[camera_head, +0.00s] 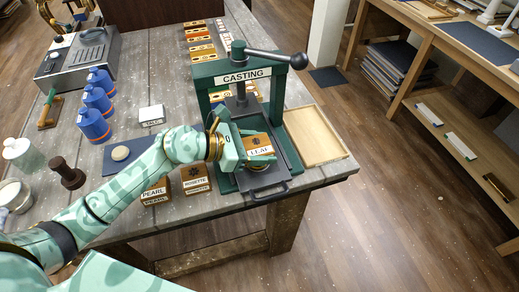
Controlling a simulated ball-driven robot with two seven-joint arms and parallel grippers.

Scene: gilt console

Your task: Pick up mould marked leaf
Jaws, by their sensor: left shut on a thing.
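The mould marked LEAF (258,146) is a brown wooden block with a white label. It is over the dark plate of the green casting press (262,183), below the CASTING sign. My left gripper (260,150) is shut on the leaf mould, with its fingers at the block's sides. I cannot tell whether the mould touches the plate. The moulds marked PEARL (155,191) and ROSETTE (195,180) stand on the bench left of the press. My right gripper is not in view.
An empty shallow wooden tray (314,135) lies right of the press. The press lever (275,58) reaches out to the right above it. Blue containers (92,124), a white block (151,114) and a dark stamp (67,173) stand on the left of the bench.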

